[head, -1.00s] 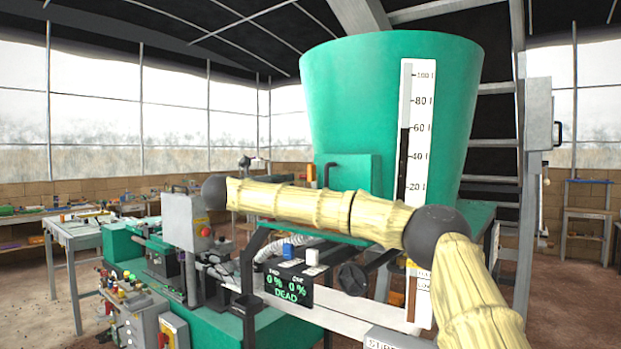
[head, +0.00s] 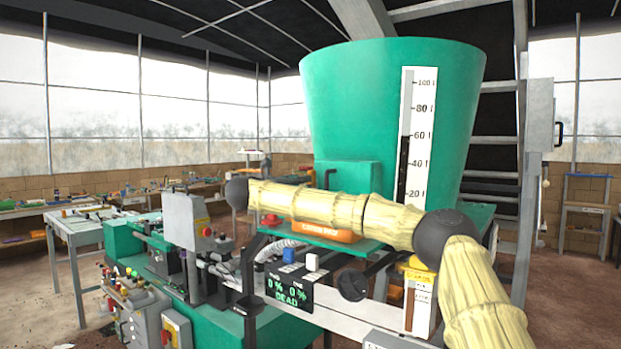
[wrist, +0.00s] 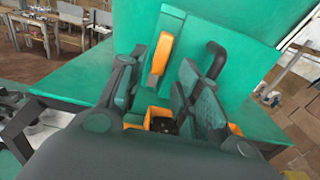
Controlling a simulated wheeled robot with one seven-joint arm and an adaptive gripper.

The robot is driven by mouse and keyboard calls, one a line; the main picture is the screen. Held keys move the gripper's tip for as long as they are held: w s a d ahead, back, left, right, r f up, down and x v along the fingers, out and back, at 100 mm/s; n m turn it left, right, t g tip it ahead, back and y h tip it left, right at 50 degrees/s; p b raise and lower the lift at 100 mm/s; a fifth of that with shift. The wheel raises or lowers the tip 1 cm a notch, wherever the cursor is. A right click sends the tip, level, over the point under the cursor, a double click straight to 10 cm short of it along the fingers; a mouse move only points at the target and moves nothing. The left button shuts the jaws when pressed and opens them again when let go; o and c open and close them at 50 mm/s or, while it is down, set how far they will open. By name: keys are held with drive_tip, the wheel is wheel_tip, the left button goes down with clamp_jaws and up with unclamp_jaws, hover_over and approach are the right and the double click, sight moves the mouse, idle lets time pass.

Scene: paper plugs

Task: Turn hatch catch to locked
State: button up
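The hatch is a green box (head: 347,178) on the front of the big green hopper, and the wrist view shows its flat face (wrist: 193,38) close up. An orange lever (wrist: 162,52), taken as the hatch catch, stands nearly upright on that face, its top tilted slightly right. A dark bar handle (wrist: 216,58) is right of it. My gripper (wrist: 160,88) is open, one finger either side of the lever's lower end in the picture; I see no contact. In the head view my arm hides the gripper and the lever.
An orange pack (head: 325,232) lies on the green shelf (head: 372,246) below the hatch. An orange part with a dark opening (wrist: 160,122) shows low between my fingers. A "DEAD" display (head: 289,290) and a machine with a grey panel (head: 186,222) stand in front and left.

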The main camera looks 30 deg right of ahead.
drive_tip(key=shift+w+d, duration=0.15)
drive_tip(key=shift+d, duration=0.25)
drive_tip(key=shift+d, duration=0.1)
drive_tip(key=shift+w+d+f, duration=0.1)
drive_tip(key=shift+b+x, duration=0.8)
drive_tip(key=shift+x, duration=0.9)
clamp_jaws()
